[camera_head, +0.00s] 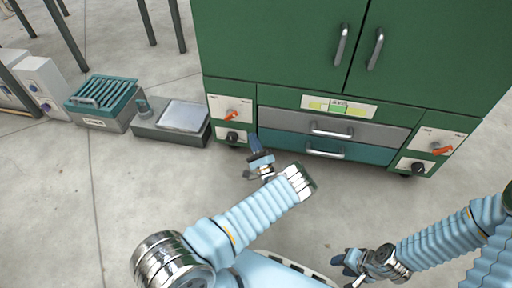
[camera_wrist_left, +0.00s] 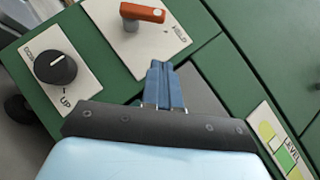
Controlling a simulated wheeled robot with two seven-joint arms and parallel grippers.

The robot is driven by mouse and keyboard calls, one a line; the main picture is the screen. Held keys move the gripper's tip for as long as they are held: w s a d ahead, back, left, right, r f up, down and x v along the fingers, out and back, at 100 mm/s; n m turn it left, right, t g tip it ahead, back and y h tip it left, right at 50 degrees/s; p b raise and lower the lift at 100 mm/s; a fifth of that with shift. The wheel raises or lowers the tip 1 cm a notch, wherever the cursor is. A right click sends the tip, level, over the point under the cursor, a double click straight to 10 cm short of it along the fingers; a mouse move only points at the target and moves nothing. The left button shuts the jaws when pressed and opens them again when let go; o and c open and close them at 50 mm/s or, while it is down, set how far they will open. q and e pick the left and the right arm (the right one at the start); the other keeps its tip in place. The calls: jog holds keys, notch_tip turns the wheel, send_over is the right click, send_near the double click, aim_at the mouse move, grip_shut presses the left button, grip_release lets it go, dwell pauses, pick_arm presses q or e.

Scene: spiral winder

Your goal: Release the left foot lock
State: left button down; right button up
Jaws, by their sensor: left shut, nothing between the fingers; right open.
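The left foot panel is at the lower left corner of the green cabinet (camera_head: 270,35). It has an orange lever (camera_head: 231,115) on a white plate and a black knob (camera_head: 232,137) below it. In the left wrist view the orange lever (camera_wrist_left: 143,13) lies roughly level, and the black knob (camera_wrist_left: 55,67) has "UP" printed by it. My left gripper (camera_head: 254,142) is shut and empty, just right of the panel. Its blue fingers (camera_wrist_left: 161,75) appear below and right of the lever, apart from it. My right gripper (camera_head: 345,262) is open, low in the head view, far from the cabinet.
A grey drawer (camera_head: 290,124) and a teal drawer (camera_head: 280,143) with bar handles are right of the panel. A matching orange lever (camera_head: 441,150) is at the cabinet's right corner. A grey scale (camera_head: 180,117) and a teal rack (camera_head: 100,95) stand left. The floor in front is clear.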

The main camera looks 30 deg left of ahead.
aim_at(231, 116)
pick_arm(q)
jog(key=w+a+r, duration=0.1)
jog(key=a+r, duration=0.4)
jog(key=shift+w+a+p, duration=0.3)
jog(key=shift+w+p, duration=0.05)
